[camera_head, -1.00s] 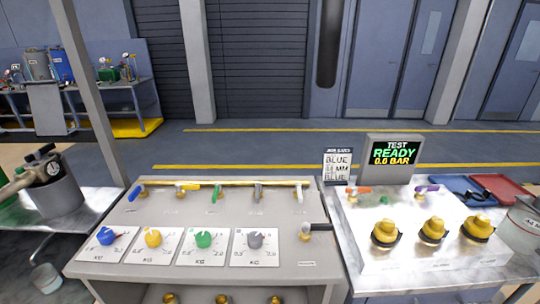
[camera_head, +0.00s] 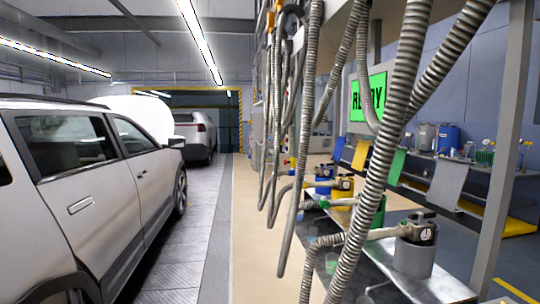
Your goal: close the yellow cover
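A yellow flat panel (camera_head: 360,154) shows at middle right, in a row with a blue panel (camera_head: 339,148), a green panel (camera_head: 397,166) and a grey panel (camera_head: 447,186). It is small and partly behind the hoses. I cannot tell whether it is the yellow cover, or whether it is open or closed. Neither of my grippers is in view.
Ribbed grey hoses (camera_head: 385,130) hang in front of a bench (camera_head: 420,285) with a grey holder (camera_head: 413,256) and coloured holders. A green screen (camera_head: 368,96) hangs behind. A white car (camera_head: 90,190) stands at left. The floor aisle (camera_head: 255,240) between is clear.

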